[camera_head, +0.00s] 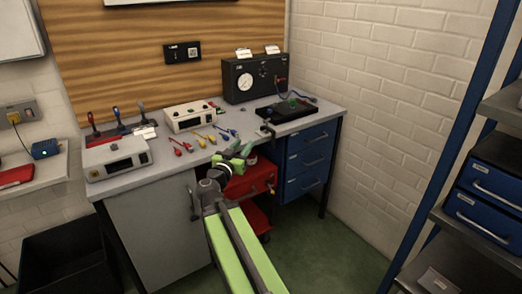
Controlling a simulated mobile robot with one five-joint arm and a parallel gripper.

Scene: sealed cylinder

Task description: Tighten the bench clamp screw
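The workbench (170,158) stands against the wall with a grey top. A small dark item at its front edge (267,130), just left of the black fixture, looks like the bench clamp; its screw is too small to make out. My green and grey arm reaches up from the bottom of the view. My gripper (245,149) is near the bench's front edge, below and left of the clamp, and appears apart from it. Whether its fingers are open or shut does not show.
A black fixture (287,111) with a green part lies on the bench behind the clamp. A black gauge box (254,79), white instruments (190,117) and several coloured hand tools (203,142) occupy the top. A red cart (250,183) stands beneath. Green floor (340,255) at right is clear.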

